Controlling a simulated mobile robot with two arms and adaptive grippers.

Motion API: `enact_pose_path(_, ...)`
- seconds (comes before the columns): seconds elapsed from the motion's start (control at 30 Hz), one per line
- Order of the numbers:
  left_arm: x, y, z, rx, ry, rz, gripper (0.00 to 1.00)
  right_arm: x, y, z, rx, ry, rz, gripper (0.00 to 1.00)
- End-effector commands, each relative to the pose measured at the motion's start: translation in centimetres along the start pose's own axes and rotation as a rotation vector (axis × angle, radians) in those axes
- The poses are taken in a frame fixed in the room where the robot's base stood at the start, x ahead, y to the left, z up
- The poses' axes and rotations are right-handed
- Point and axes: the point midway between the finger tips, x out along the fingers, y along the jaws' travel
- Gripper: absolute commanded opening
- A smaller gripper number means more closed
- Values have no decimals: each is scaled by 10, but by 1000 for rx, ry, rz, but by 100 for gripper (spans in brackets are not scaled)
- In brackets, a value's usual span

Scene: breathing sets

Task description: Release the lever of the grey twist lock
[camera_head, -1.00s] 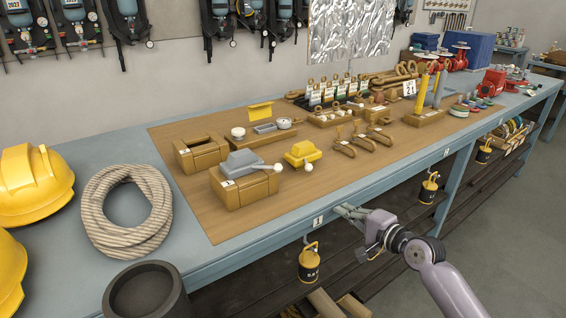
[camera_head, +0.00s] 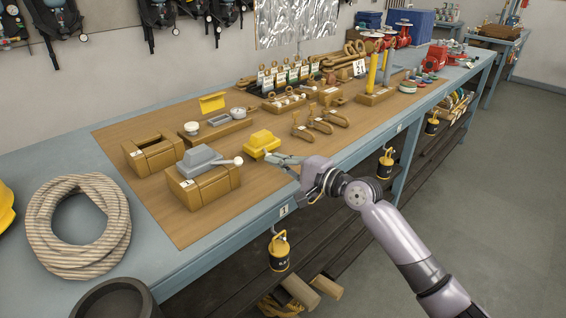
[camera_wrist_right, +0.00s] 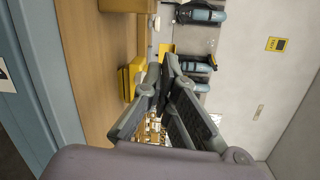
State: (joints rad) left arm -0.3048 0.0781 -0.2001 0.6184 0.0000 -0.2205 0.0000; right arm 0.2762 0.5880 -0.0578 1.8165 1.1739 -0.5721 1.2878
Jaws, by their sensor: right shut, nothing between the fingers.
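The grey twist lock (camera_head: 202,160) sits on top of a wooden block (camera_head: 213,186) at the front of the brown mat. Its lever points right and ends in a white ball (camera_head: 238,160). My right gripper (camera_head: 268,157) is shut and empty, held above the table's front edge, to the right of the white ball and apart from it. A yellow twist lock (camera_head: 262,142) stands just behind the fingertips. In the right wrist view the shut fingers (camera_wrist_right: 158,75) show beside a yellow shape (camera_wrist_right: 128,78). My left gripper is not in view.
An open wooden box (camera_head: 152,154) stands behind the grey lock's block. Wooden clips (camera_head: 318,122) lie to the right. A rope coil (camera_head: 78,226) and a dark round pot (camera_head: 115,300) are at the left. Bare brown mat (camera_head: 165,220) lies at the front left.

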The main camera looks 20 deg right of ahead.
Motion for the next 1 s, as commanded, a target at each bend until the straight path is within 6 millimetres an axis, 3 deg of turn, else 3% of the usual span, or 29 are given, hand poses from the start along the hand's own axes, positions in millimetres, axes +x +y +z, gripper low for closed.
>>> enact_pose_path(0.3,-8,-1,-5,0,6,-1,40,62,-2,1,0,-1,-1,0)
enact_pose_path(0.6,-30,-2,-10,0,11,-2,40,47,-2,35,-1,0,0,0)
enact_pose_path(1.0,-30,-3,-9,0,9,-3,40,45,0,38,-2,1,0,0)
